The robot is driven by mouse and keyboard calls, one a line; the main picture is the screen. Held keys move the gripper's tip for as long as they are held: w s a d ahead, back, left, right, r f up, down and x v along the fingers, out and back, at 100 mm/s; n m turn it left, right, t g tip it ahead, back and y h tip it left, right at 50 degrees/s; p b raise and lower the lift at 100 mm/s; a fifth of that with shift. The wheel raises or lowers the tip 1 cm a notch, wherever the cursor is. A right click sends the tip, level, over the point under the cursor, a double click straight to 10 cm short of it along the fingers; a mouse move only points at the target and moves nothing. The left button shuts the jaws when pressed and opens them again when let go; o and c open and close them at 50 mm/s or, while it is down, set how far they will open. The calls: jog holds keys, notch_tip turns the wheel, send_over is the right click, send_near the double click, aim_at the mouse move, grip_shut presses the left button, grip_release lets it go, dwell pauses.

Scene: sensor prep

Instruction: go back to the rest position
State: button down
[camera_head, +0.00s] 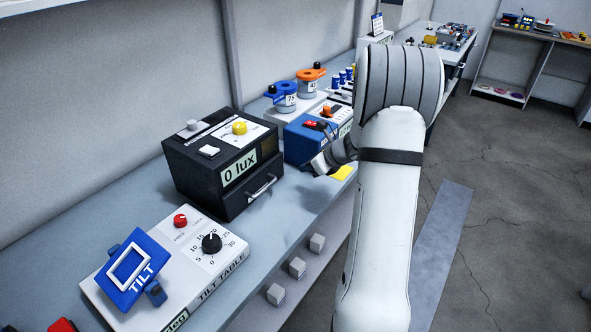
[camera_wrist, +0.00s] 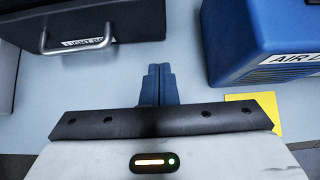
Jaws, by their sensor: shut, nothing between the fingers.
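My gripper (camera_wrist: 158,85) is shut and empty in the wrist view, its two blue fingers pressed together. It is over the grey bench (camera_wrist: 60,108), in the gap between the black light box and the blue box. In the head view my white arm reaches up and bends left. My gripper (camera_head: 311,172) shows there only in part, over the bench's front edge, with the arm beside it.
The black light box (camera_head: 190,172) reads 0 lux and has a handled drawer. A blue box (camera_head: 300,147) stands behind it. A tilt table (camera_head: 185,300) is nearer. A yellow pad (camera_head: 342,173) lies on the bench. Open floor (camera_head: 520,230) is on the right.

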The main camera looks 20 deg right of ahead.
jog(key=v, duration=0.6)
jog(key=s+a+r+n+g, duration=0.2)
jog(key=s+a+r+n, duration=0.1)
jog(key=s+a+n, duration=0.3)
jog(key=s+a+r+n+g, duration=0.25)
jog(key=a+n, duration=0.35)
jog(key=a, duration=0.3)
jog(key=s+a+r+n+h, duration=0.1)
jog(key=s+a+n+h, duration=0.1)
jog(key=s+n, duration=0.6)
jog(key=s+a+r+n+h, duration=0.1)
jog(key=s+a+n+h, duration=0.2)
jog(key=s+n, duration=0.6)
jog(key=shift+s+a+n+g, duration=0.2)
jog(key=shift+s+n+g, duration=0.15)
jog(key=shift+s, duration=0.2)
